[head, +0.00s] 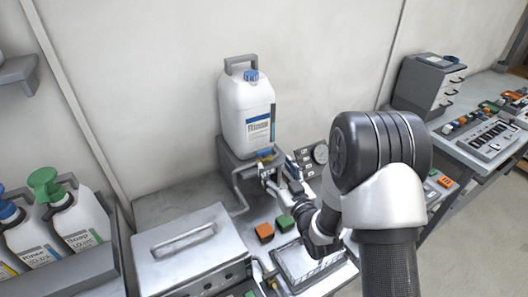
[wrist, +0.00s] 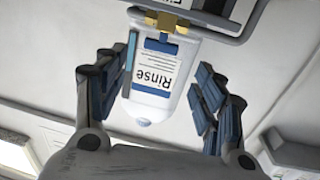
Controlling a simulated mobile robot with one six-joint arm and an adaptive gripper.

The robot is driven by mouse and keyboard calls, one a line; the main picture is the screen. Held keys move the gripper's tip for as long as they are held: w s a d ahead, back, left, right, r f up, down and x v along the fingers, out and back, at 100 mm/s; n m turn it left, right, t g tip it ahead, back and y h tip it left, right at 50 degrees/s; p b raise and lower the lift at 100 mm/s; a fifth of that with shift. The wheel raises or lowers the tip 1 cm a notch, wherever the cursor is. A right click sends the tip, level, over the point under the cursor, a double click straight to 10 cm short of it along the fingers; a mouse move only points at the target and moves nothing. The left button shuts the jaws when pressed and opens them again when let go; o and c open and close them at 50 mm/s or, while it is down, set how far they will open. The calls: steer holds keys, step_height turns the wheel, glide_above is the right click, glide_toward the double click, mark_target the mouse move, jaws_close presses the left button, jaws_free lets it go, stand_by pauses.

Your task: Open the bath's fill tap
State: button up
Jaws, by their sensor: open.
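The white Rinse jug (head: 246,115) stands on a grey stand in the head view, with a blue cap and a handle on top. A brass and blue tap (head: 265,155) sits at the stand's front, just below the jug. In the wrist view the jug (wrist: 150,95) appears upside down, with the brass fitting (wrist: 168,20) at the top edge. My gripper (head: 278,170) is close in front of the tap and partly hides it. In the wrist view its fingers (wrist: 165,68) are spread apart with nothing held; I cannot tell whether they touch the tap.
A metal bath with a closed lid (head: 190,247) stands left of my gripper. Several bottles (head: 75,218) stand in a rack at left. A control desk (head: 490,135) is at right.

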mark_target(265, 152)
steer(key=b+x, duration=0.1)
steer(key=x, duration=0.9)
steer(key=c, duration=1.1)
